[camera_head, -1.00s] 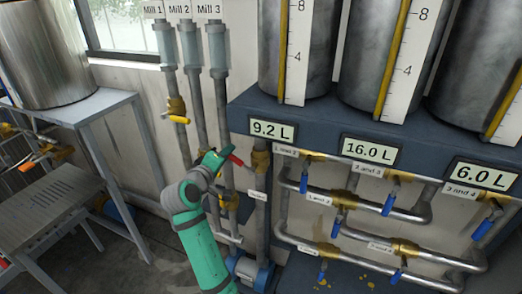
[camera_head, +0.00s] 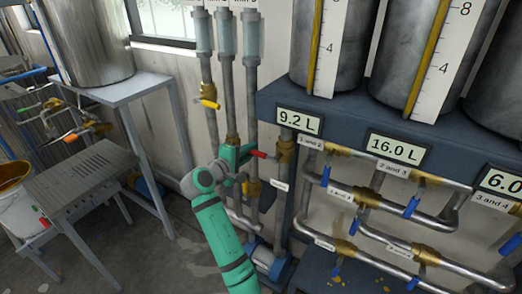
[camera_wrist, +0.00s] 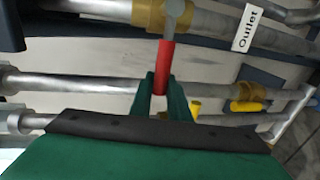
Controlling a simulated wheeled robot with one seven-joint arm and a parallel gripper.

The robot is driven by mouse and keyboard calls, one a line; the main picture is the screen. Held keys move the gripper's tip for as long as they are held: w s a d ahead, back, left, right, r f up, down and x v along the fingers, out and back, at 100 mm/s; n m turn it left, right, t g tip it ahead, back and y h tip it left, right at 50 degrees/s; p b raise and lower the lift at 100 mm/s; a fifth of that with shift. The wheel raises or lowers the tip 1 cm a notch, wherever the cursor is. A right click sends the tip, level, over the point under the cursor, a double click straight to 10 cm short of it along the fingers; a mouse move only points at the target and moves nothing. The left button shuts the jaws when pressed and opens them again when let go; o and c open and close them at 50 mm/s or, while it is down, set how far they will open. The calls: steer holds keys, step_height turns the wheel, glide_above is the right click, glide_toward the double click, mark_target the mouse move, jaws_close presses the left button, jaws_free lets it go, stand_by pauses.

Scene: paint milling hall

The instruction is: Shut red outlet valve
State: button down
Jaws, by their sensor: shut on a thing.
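The red outlet valve handle (camera_head: 258,154) sticks out to the left from a brass valve body (camera_head: 286,150) on a vertical pipe at the tank stand. In the wrist view the red handle (camera_wrist: 165,66) lies crosswise to its pipe, below a brass body (camera_wrist: 160,12). The label "Outlet" (camera_wrist: 245,28) is beside that pipe. My gripper (camera_head: 240,153) is at the handle's free end. In the wrist view the green fingers of my gripper (camera_wrist: 162,88) are shut on that end.
Thin mill pipes (camera_head: 228,90) run behind my gripper, one with a yellow-handled valve (camera_head: 208,98). Blue-handled valves (camera_head: 411,207) are on the pipework at right. A display (camera_head: 299,121) reads 9.2 L. A metal table (camera_head: 125,90) and a bucket (camera_head: 20,215) stand at left.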

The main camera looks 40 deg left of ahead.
steer(key=shift+s+a+f, duration=0.1)
steer(key=shift+s+f, duration=0.05)
steer(key=c, duration=1.7)
jaws_free()
steer(key=shift+o, duration=0.2)
steer(key=v, duration=1)
steer(key=shift+s, duration=0.35)
